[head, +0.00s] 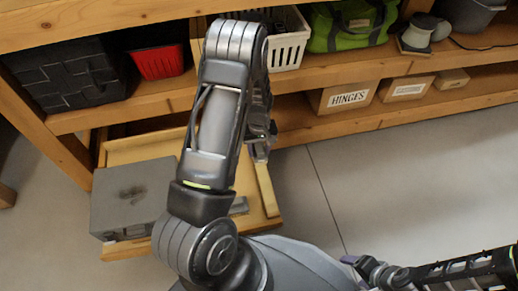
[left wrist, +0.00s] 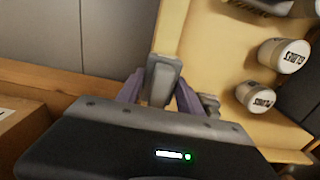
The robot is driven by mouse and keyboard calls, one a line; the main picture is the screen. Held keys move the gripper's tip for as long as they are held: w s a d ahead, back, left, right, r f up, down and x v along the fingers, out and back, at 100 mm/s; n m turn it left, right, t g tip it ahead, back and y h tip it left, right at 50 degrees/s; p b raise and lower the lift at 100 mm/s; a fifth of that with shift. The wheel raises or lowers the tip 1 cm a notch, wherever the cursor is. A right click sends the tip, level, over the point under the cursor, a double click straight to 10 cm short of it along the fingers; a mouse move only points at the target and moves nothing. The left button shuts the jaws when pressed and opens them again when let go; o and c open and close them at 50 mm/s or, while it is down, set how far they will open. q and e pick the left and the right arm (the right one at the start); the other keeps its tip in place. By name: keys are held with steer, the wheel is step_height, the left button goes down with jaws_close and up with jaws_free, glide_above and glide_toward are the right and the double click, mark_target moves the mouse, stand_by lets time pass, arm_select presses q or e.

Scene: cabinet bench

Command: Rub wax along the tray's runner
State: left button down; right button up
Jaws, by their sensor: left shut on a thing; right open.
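The wooden tray (head: 150,150) is pulled out below the shelf at the left. Its runner (head: 267,190) is a pale strip along the tray's right side; it also shows in the left wrist view (left wrist: 170,28). My left gripper (head: 262,132) is above the tray's right edge, partly hidden by my arm. In the left wrist view its fingers are shut on a small grey block (left wrist: 162,80), apparently the wax. The block overlaps the runner line; I cannot tell if it touches. My right gripper (head: 358,266) is open and empty at the lower right, above the floor.
A grey metal box (head: 130,197) sits on the tray's left. White labelled cans (left wrist: 285,54) stand in the tray. Shelves above hold a black case (head: 70,75), a red bin (head: 158,62), a white basket (head: 288,45) and a HINGES box (head: 345,97). Floor at the right is clear.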

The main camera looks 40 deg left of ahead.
arm_select(q)
steer(key=shift+f+b, duration=0.75)
steer(key=shift+f, duration=0.25)
stand_by(0.3)
steer(key=shift+w+a+b, duration=0.4)
steer(key=shift+w+a, duration=0.4)
steer(key=shift+a, duration=0.2)
steer(key=shift+w+a+r, duration=0.1)
steer(key=shift+w+a, duration=0.1)
steer(key=shift+a, duration=0.05)
steer(key=shift+w+a+f+b, duration=0.2)
steer(key=shift+w+a+b, duration=0.55)
steer(key=shift+a, duration=0.25)
steer(key=shift+w+a+r, duration=0.1)
steer(key=shift+w+a, duration=0.15)
steer(key=shift+s, duration=0.1)
